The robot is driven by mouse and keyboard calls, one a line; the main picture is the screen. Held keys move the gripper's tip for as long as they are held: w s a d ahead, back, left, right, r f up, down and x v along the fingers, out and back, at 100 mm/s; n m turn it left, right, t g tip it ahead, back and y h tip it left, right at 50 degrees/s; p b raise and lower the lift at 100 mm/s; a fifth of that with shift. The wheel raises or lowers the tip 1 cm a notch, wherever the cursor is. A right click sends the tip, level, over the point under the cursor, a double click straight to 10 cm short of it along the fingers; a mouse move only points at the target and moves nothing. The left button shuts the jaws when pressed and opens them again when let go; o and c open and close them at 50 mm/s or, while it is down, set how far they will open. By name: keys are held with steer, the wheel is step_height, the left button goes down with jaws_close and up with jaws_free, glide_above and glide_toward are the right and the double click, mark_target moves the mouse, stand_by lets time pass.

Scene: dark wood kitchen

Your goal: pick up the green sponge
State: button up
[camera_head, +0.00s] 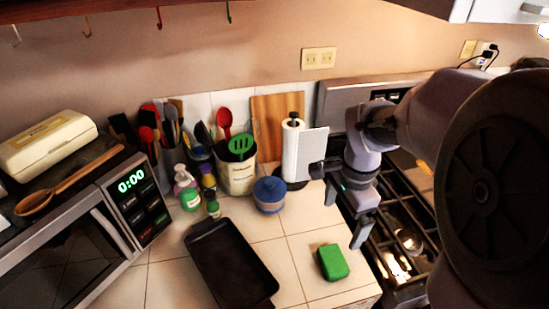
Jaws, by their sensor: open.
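The green sponge (333,262) lies on the tiled counter (305,240), near its front right corner. My gripper (342,232) is up and to the right of the sponge in the picture, near the counter's right edge beside the stove. Its fingers point down, spread apart, with nothing between them. It looks apart from the sponge; its exact height above the counter I cannot tell.
A dark baking tray (232,265) lies left of the sponge. A blue lidded jar (269,194), a paper towel roll (291,150) and a utensil crock (237,174) stand behind. The stove (405,215) is right, the microwave (100,235) left.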

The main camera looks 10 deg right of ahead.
steer(key=b, duration=0.5)
glide_above(334, 258)
steer(key=shift+m, duration=0.4)
step_height(334, 258, down, 13)
steer(key=shift+w+r, duration=0.15)
step_height(334, 258, down, 6)
steer(key=b, duration=0.3)
steer(key=shift+s+r, duration=0.15)
steer(key=shift+s, duration=0.05)
steer(key=shift+c, duration=0.9)
steer(key=c, duration=1.1)
